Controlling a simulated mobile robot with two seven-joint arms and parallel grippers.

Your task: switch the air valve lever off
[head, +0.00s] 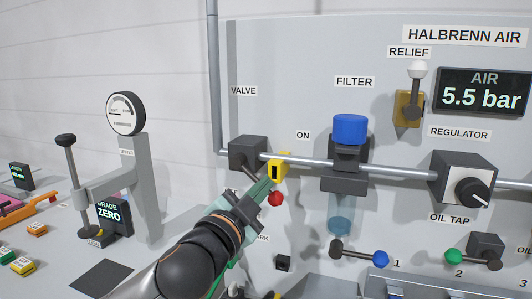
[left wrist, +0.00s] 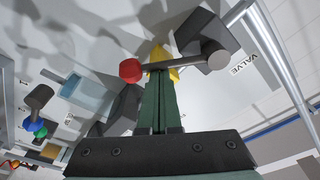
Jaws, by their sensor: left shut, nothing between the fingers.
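The air valve is a dark block (head: 247,153) on the grey panel, under the VALVE label. Its dark lever (left wrist: 183,63) ends in a red ball (head: 275,198), which also shows in the left wrist view (left wrist: 131,70). In the head view the lever slants down and right, mostly behind my gripper. A yellow piece (head: 279,166) with a black mark sits on the pipe, right of the valve, below the ON label. My left gripper (head: 268,183) is shut and empty, its fingertips close by the lever's shaft near the ball; contact is unclear. My right gripper is out of view.
Right along the pipe (head: 310,161) are a blue-capped filter (head: 350,130) and a regulator (head: 463,178). The air display (head: 483,92) reads 5.5 bar. Oil tap levers with blue (head: 381,258) and green knobs are below. A gauge stand (head: 140,190) is at left.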

